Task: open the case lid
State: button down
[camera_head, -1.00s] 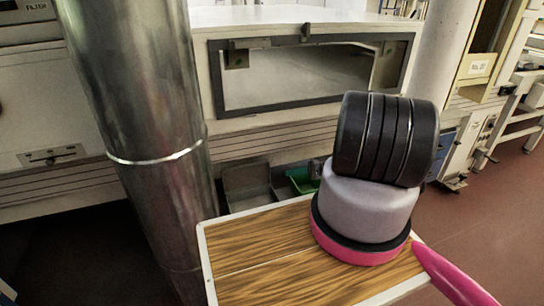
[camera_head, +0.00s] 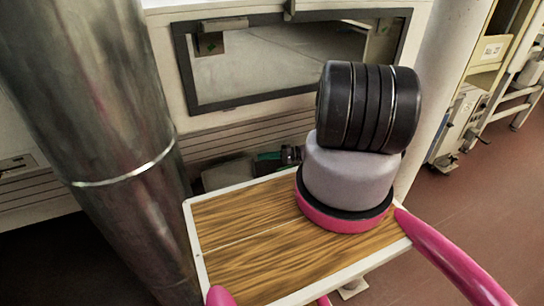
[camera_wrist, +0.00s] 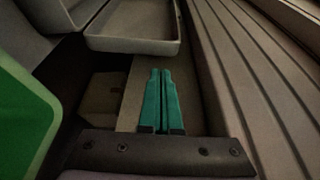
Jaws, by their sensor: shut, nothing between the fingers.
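My gripper (camera_wrist: 162,78) shows in the wrist view with its two teal fingers side by side and shut, holding nothing. A shallow grey tray-like piece with rounded corners (camera_wrist: 135,40) is just beyond the fingertips, and the tips appear apart from it. It may be part of the case, but I cannot tell whether it is lid or base. In the head view a small part of a grey container (camera_head: 228,174) shows low behind the wood-topped surface. The rest of it is hidden there.
A bright green object (camera_wrist: 25,110) is close on the left in the wrist view. A ribbed grey panel (camera_wrist: 255,80) runs along the right. In the head view a metal column (camera_head: 95,100) stands at left, and a framed window opening (camera_head: 290,65) is behind.

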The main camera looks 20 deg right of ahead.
jog(key=shift+x, duration=1.85)
jog(key=s, duration=0.1)
jog(key=s+r, duration=0.1)
jog(key=shift+s, duration=0.4)
